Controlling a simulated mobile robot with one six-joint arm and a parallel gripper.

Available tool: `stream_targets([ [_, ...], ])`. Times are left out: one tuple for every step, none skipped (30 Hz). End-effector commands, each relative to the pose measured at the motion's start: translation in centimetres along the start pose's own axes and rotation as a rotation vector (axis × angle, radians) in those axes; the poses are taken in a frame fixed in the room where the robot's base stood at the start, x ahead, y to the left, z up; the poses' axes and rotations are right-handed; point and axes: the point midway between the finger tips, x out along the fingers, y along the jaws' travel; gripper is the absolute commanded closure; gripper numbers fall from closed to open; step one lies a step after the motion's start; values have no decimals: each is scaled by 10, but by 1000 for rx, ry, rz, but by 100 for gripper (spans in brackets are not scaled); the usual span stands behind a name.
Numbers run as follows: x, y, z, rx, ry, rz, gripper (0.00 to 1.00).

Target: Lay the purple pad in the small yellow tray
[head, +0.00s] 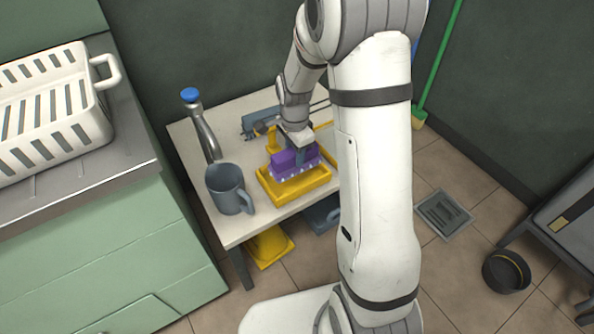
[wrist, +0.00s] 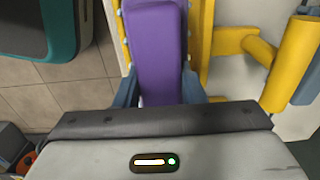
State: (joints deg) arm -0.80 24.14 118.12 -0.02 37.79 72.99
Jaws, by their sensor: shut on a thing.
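The purple pad (head: 284,163) has a pale bumpy underside and is at the small yellow tray (head: 264,185) on the table. In the head view it appears within the tray's outline; I cannot tell whether it touches the tray floor. My gripper (head: 306,154) is above the tray and shut on the pad. In the wrist view the purple pad (wrist: 157,50) lies between the blue-grey fingers of my gripper (wrist: 160,92). The yellow tray's edge (wrist: 200,40) shows beside and below it. My arm hides part of the tray's right side.
A grey mug (head: 226,190) stands close to the tray's left. A bottle with a blue cap (head: 203,125) is behind the mug. A yellow and blue-grey device (head: 262,124) stands behind the tray. A white basket (head: 50,115) is on the left counter.

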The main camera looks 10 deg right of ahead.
Motion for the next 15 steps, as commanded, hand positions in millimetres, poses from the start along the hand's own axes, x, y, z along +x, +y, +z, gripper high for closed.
stream_targets([
  [8,0,0,-1,0,-1,82],
  [10,0,0,-1,0,-1,82],
  [13,0,0,-1,0,0,82],
  [17,0,0,-1,0,0,82],
  [21,0,0,-1,0,1,82],
  [28,0,0,-1,0,1,82],
  [33,0,0,-2,0,0,82],
  [39,0,0,-2,0,1,82],
  [46,0,0,-2,0,1,82],
  [51,0,0,-2,0,1,82],
  [54,0,0,-2,0,0,82],
  [56,-1,0,-2,0,-1,82],
  [57,-1,0,-2,0,-2,82],
  [56,-1,0,-2,1,-2,82],
  [56,-1,0,-2,1,-2,82],
])
